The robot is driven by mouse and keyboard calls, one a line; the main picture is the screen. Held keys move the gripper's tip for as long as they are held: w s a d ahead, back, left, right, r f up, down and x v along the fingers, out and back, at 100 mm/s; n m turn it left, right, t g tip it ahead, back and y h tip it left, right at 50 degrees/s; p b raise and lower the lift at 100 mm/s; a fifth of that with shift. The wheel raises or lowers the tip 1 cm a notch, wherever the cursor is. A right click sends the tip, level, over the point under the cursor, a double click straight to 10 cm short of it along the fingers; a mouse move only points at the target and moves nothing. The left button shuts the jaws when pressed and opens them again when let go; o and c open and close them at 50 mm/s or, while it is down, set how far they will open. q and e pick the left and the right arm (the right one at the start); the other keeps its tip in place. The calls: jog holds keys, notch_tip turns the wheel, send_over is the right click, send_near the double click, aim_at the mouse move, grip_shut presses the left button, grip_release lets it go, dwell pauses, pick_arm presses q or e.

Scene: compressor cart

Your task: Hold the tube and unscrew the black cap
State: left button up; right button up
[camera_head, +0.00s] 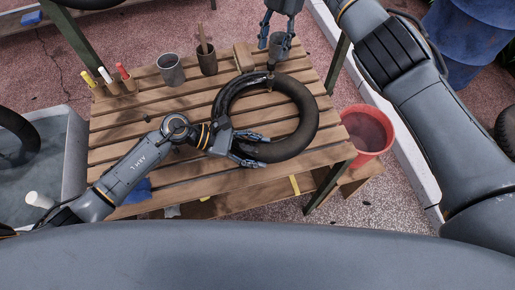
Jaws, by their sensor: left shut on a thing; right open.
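The black tube (303,132) lies as a ring on the slatted wooden table. Its valve stem (271,79) stands up at the far side of the ring; the black cap is too small to make out clearly at its top. My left gripper (252,149) is shut on the near left part of the tube, with its blue-grey fingers on either side of the tube wall. My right gripper (276,44) is open, pointing down above and behind the valve stem. Whether it touches the stem cannot be told.
Two cups (171,70) (207,63) and a wooden block (243,56) stand along the table's back. A rack with several coloured markers (115,84) is at back left. A grey water tub (75,150) is left, a red bucket (369,132) right. The table's front right is clear.

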aim_at(272, 62)
dwell(0.3)
jog(key=shift+c, duration=0.8)
jog(key=s+d+r+m+t, duration=0.1)
jog(key=s+r+m+t, duration=0.15)
jog(key=m, duration=0.95)
jog(key=s+r+m+t, duration=0.1)
jog(key=m+t, duration=0.2)
jog(key=m, duration=0.9)
jog(key=shift+h, duration=0.3)
jog(key=shift+w+x, duration=0.15)
jog(key=shift+x, duration=2.05)
jog(key=shift+w+x, duration=0.1)
jog(key=shift+x, duration=2.1)
jog(key=shift+c, duration=0.2)
